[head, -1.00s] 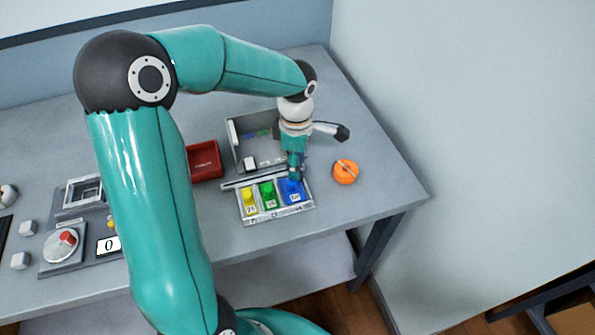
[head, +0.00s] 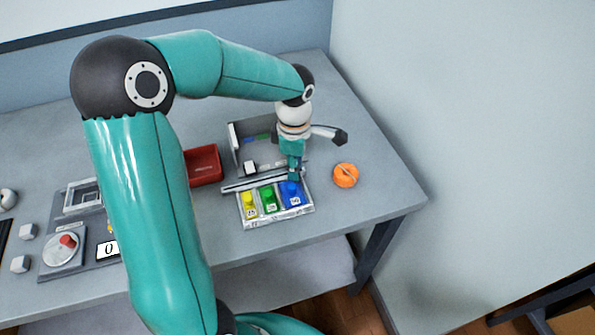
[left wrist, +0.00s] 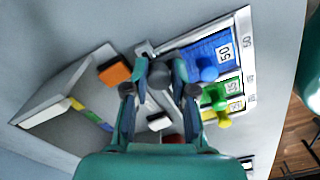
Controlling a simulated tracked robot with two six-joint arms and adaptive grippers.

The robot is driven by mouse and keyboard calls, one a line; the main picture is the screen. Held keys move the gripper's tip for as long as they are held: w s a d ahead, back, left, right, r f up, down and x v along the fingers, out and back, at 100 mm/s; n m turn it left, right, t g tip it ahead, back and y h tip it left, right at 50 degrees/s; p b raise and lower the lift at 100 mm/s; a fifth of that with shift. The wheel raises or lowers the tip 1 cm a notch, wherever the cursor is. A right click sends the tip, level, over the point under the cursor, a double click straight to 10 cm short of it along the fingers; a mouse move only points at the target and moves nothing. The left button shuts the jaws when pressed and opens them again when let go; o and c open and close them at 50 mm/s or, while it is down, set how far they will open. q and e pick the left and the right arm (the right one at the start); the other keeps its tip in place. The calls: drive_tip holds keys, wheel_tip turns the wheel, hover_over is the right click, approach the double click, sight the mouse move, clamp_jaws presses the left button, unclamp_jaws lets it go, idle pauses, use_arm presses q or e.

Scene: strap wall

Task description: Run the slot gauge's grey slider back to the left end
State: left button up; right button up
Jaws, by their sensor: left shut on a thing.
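The slot gauge is the long grey bar (head: 240,185) running along the back of the tray of coloured blocks. My left gripper (head: 293,177) points down at the bar's right part, behind the blue block. In the left wrist view its fingers (left wrist: 160,78) are shut on a dark grey knob (left wrist: 160,71), which looks like the slider. The fingers hide the slider in the head view. The bar's left part is bare in the head view. My right gripper is not in view.
A white tray (head: 262,222) in front holds yellow (head: 249,203), green (head: 269,198) and blue (head: 291,193) knobbed blocks. An open grey box (head: 233,140) stands close behind. A red bin (head: 204,165) is left, an orange round thing (head: 345,175) right.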

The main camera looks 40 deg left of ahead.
sight(262, 184)
use_arm(q)
drive_tip(key=shift+s+a+f+b, duration=0.1)
drive_tip(key=shift+s+a+b, duration=0.4)
drive_tip(key=shift+s, duration=0.75)
drive_tip(key=shift+s+a+f+b, duration=0.15)
drive_tip(key=shift+s+a, duration=0.5)
drive_tip(key=shift+s, duration=0.6)
drive_tip(key=shift+s+a+f+b, duration=0.1)
drive_tip(key=shift+s+a+b, duration=0.4)
drive_tip(key=shift+s, duration=0.75)
drive_tip(key=shift+s+a+r+b, duration=0.1)
drive_tip(key=shift+s+a+b, duration=0.1)
drive_tip(key=shift+s+a, duration=0.75)
drive_tip(key=shift+s+a+f+b, duration=0.15)
drive_tip(key=shift+s+a, duration=0.25)
drive_tip(key=shift+s, duration=1.1)
drive_tip(key=shift+s+a+r+b, duration=0.2)
drive_tip(key=shift+s+a, duration=0.45)
drive_tip(key=shift+s, duration=0.55)
drive_tip(key=o, duration=0.6)
drive_tip(key=shift+c, duration=0.2)
drive_tip(key=shift+a, duration=0.1)
drive_tip(key=shift+r, duration=0.1)
drive_tip(key=shift+r+p, duration=0.6)
wheel_tip(262, 184, up, 5)
drive_tip(key=p, duration=0.3)
drive_tip(key=shift+f+p, duration=0.1)
drive_tip(key=shift+p, duration=0.3)
